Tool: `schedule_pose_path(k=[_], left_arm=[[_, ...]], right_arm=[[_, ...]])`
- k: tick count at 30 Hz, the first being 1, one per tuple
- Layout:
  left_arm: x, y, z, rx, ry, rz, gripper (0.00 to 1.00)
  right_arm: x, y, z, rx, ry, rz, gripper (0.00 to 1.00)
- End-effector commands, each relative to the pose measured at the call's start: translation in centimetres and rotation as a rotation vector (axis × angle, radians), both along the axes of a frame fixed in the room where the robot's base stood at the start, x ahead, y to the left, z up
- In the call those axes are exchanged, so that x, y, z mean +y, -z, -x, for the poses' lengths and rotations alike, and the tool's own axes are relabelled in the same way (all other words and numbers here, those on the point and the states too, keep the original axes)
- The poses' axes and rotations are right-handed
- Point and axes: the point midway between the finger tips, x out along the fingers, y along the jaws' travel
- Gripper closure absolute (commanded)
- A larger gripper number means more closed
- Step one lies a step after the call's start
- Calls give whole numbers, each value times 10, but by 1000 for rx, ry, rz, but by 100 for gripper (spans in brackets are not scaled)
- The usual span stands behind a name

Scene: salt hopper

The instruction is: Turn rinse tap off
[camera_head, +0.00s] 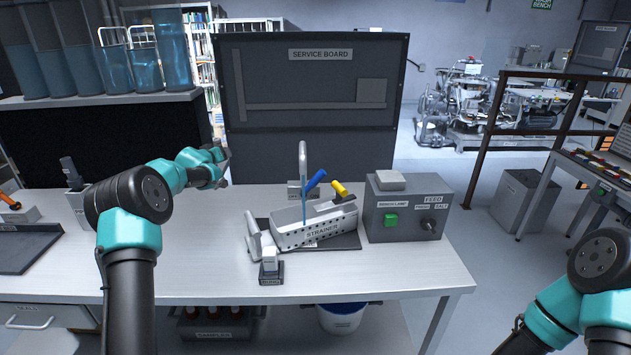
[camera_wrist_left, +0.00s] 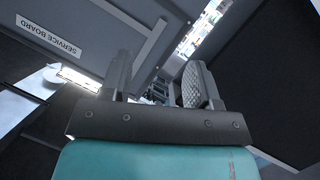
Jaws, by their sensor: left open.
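The rinse tap (camera_head: 303,160) is a grey gooseneck pipe at the back of the bench, with a blue lever (camera_head: 316,180) tilted up to the right. A thin blue stream seems to run down from it into the strainer (camera_head: 288,238), a perforated metal box labelled STRAINER. My left gripper (camera_head: 222,168) is up in the air, left of the tap and apart from it. In the left wrist view its two fingers (camera_wrist_left: 157,85) stand apart with nothing between them. My right arm shows at the lower right, but its gripper is out of view.
A grey control box (camera_head: 405,208) with a green button and a knob stands right of the strainer. A small labelled block (camera_head: 270,268) stands in front. The service board (camera_head: 315,80) rises behind.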

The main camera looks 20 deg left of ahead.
Motion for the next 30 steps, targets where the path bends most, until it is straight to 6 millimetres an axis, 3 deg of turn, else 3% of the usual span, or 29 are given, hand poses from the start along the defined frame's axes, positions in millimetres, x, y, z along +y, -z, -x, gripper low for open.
schedule_pose_path(k=[4,9,14,18,24,30], left_arm=[[-38,-20,-7,-68,200,-173,44],[-92,-30,-6,-129,461,-346,44],[-145,-26,8,-168,727,-475,44],[-188,-15,31,-184,965,-561,44],[-221,-1,58,-186,1179,-617,44],[-225,2,62,-185,1210,-624,44]], right_arm=[[0,0,0,0,0,0,46],[0,0,0,0,0,0,46],[0,0,0,0,0,0,46],[0,0,0,0,0,0,46],[0,0,0,0,0,0,46],[0,0,0,0,0,0,46]])
